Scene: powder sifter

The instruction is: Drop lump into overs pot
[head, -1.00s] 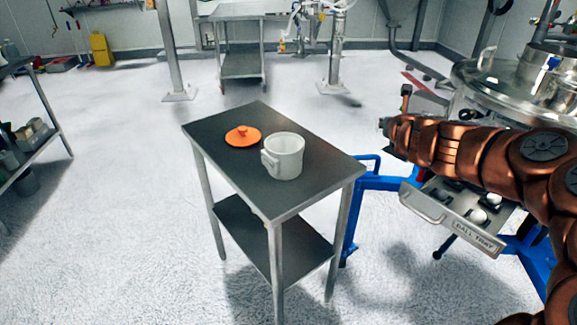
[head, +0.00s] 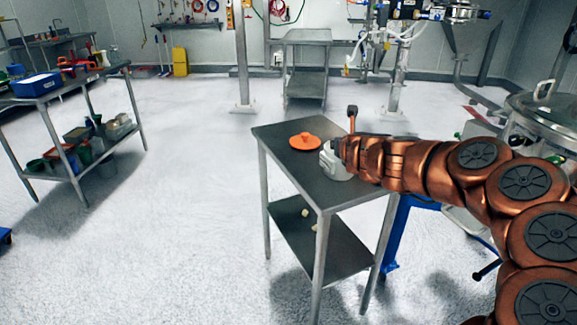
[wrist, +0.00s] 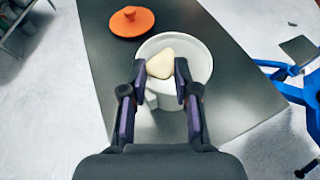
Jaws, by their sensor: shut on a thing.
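My gripper (wrist: 160,70) is shut on a pale cream lump (wrist: 160,62), pinched between the fingertips. In the wrist view the lump overlaps the open mouth of the white overs pot (wrist: 207,60); the exact height above it is hard to tell. In the head view the pot (head: 331,164) stands on the small dark-topped table, partly hidden by my arm. My fingers and the lump cannot be made out in the head view. The pot's orange lid (head: 305,142) lies apart on the table, left of the pot; it also shows in the wrist view (wrist: 131,22).
The small table (head: 282,130) has a lower shelf (head: 325,243) with small pale bits on it. A blue frame (head: 392,245) stands close on its right. A steel vessel (head: 545,115) is at the far right. The floor to the left is open.

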